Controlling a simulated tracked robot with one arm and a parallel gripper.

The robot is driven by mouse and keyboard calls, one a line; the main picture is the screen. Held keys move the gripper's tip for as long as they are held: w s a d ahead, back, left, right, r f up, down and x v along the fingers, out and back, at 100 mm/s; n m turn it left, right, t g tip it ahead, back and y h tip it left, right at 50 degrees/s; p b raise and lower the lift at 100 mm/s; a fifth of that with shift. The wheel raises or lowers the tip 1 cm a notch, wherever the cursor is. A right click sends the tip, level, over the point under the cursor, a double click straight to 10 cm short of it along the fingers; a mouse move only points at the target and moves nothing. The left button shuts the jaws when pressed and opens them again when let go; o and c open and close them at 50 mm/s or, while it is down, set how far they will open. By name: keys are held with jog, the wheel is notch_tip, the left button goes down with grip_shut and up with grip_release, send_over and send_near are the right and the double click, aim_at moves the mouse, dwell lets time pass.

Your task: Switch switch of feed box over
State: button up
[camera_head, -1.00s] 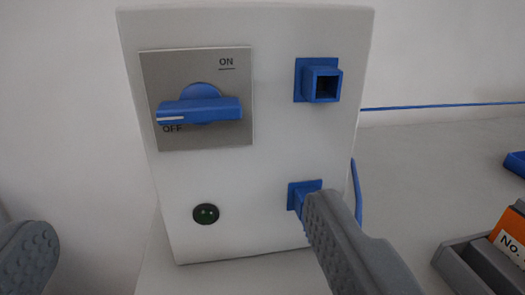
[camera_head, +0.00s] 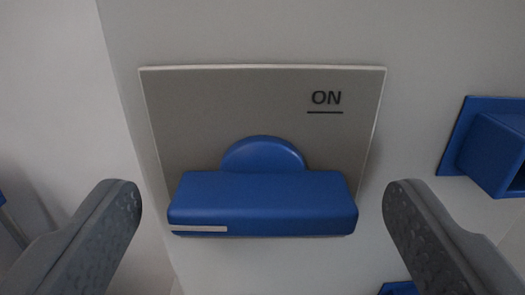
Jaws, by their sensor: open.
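The blue rotary switch (camera_head: 262,205) of the feed box fills the middle of the view. Its bar handle lies horizontal, with a white mark at its lower left end. The grey switch plate (camera_head: 215,115) behind it shows "ON" at the upper right; the "OFF" label is hidden behind the handle. The white feed box (camera_head: 430,40) stands behind the plate. My gripper (camera_head: 262,205) is open, one finger on each side of the handle, left and right, with gaps to both ends. It holds nothing.
A blue square socket (camera_head: 495,150) sticks out of the box front at the right, beyond my right finger. Part of another blue fitting (camera_head: 398,289) shows at the bottom right. A pale wall is at the left.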

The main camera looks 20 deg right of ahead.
jog(key=shift+w+d, duration=0.3)
jog(key=shift+w, duration=0.3)
jog(key=c, duration=1)
